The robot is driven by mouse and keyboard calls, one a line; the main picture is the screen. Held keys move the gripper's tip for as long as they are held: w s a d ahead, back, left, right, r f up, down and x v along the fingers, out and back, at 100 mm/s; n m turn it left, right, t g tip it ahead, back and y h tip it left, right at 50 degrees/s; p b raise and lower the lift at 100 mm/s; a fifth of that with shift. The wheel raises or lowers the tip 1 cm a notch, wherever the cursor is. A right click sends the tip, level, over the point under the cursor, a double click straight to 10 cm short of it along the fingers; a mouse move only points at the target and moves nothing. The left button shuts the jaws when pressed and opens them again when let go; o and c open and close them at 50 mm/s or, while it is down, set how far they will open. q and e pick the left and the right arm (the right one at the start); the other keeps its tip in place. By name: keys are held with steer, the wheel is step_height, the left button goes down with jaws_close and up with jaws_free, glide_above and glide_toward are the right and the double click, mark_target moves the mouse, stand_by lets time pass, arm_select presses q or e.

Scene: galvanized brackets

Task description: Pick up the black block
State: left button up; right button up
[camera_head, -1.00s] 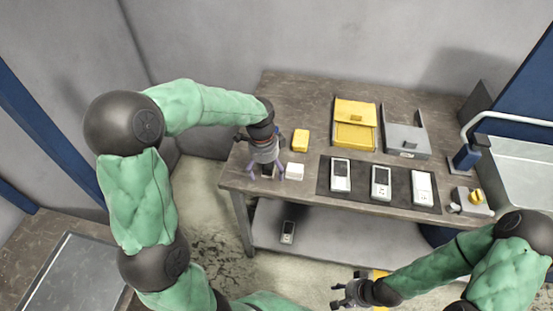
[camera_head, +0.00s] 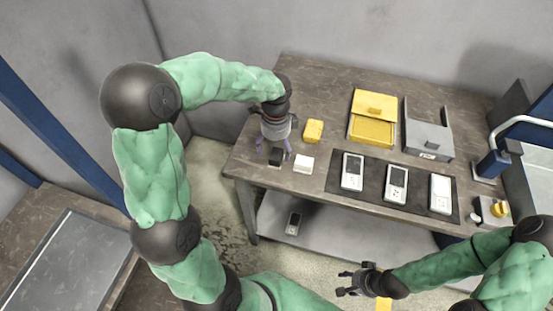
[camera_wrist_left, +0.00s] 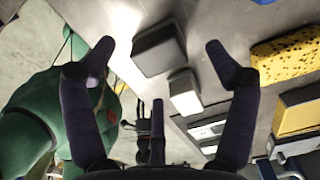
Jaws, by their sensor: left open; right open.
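The black block (camera_head: 275,158) stands near the table's front left corner, beside a white block (camera_head: 304,164). My left gripper (camera_head: 273,150) is open over and just behind the black block, its purple fingers spread. In the left wrist view the dark block (camera_wrist_left: 158,48) shows between the two spread fingertips (camera_wrist_left: 164,58), with visible gaps on both sides and nothing gripped. The white block (camera_wrist_left: 185,92) is close beside it there. My right gripper (camera_head: 358,281) is open and empty, low in front of the table.
A yellow sponge (camera_head: 313,131) lies behind the white block. A dark mat (camera_head: 373,181) with several white devices, a yellow bin (camera_head: 371,120) and a grey bracket (camera_head: 428,130) are to the right. Another device (camera_head: 293,223) lies on the lower shelf (camera_head: 330,238).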

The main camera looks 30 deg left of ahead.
mark_target(276, 154)
arm_select(q)
step_height(276, 154, down, 5)
steer(key=shift+d+r+b, duration=0.1)
steer(key=shift+b, duration=1)
steer(key=shift+s, duration=0.1)
steer(key=c, duration=1.5)
